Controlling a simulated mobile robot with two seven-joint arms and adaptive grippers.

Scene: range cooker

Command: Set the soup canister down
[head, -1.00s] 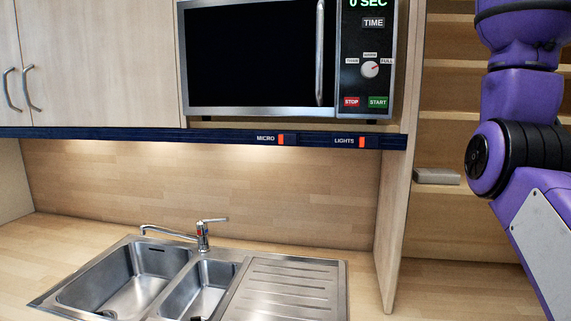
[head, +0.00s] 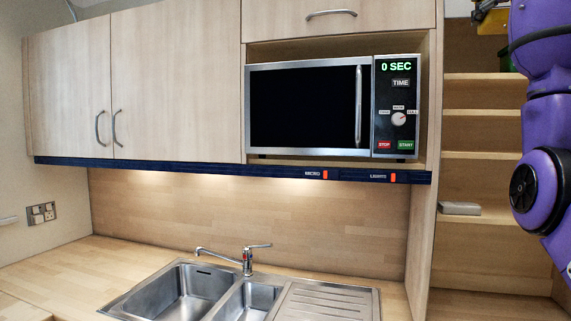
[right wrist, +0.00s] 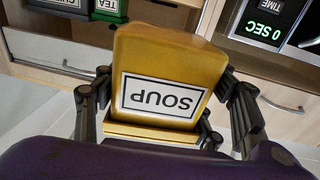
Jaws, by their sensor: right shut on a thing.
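The soup canister (right wrist: 158,75) is yellow with a white label reading SOUP, upside down in the right wrist view. My right gripper (right wrist: 170,95) is shut on it, with dark fingers on both sides. In the head view a yellow piece with dark parts (head: 490,18) shows at the top right edge, beside my purple right arm; it appears to be the held canister, mostly cut off. My left gripper is not in view.
A green TEA canister (right wrist: 108,10) and a dark one beside it stand at the upper left of the right wrist view. The head view shows a microwave (head: 335,108), wall cupboards (head: 175,85), a sink (head: 185,290), shelves (head: 480,128) and a small grey box (head: 460,208). Counter left of the sink is clear.

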